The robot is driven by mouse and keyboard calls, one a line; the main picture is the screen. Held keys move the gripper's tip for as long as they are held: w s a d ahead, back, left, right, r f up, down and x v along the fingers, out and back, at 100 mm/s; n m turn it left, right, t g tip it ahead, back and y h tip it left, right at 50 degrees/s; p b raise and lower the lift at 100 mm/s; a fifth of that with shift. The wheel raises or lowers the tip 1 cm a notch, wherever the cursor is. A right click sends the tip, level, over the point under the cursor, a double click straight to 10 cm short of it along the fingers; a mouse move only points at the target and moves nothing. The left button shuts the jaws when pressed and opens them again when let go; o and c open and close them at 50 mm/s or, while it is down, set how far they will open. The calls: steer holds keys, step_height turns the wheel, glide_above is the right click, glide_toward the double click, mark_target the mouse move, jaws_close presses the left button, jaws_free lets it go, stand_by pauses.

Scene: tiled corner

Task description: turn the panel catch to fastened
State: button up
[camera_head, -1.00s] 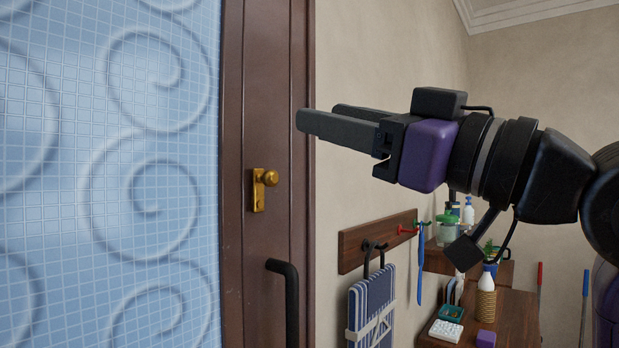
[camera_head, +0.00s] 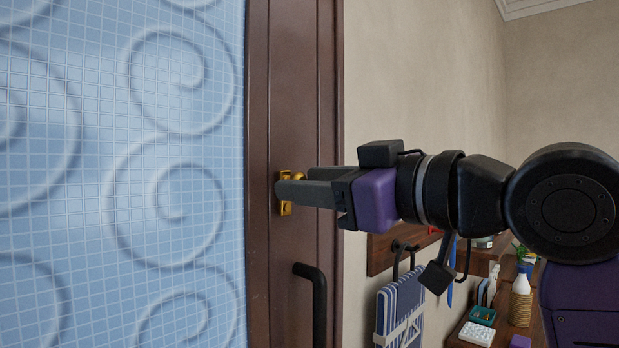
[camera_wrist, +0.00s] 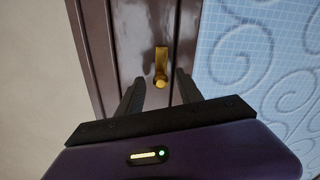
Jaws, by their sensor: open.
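The panel catch (camera_head: 285,208) is a small brass plate with a round knob, fixed on the brown door frame. My gripper (camera_head: 295,184) is in front of it in the head view and hides part of the plate and knob. In the wrist view the brass catch (camera_wrist: 161,62) shows whole, with its knob towards me. The gripper's two fingers (camera_wrist: 160,92) are apart, one on each side of the knob's line. The knob seems to lie at or just beyond the fingertips; I cannot tell whether either finger touches it.
A black bar handle (camera_head: 316,300) stands out from the door below the catch. Blue tiled panel with raised swirls (camera_head: 150,200) fills the left. A wooden hook rail (camera_head: 385,250) with a striped folded item (camera_head: 402,305) is below my arm, beside a cluttered wooden shelf (camera_head: 520,335).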

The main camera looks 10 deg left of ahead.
steer(key=shift+w+a, duration=0.1)
steer(key=shift+a, duration=0.1)
steer(key=shift+c, duration=0.4)
jaws_close()
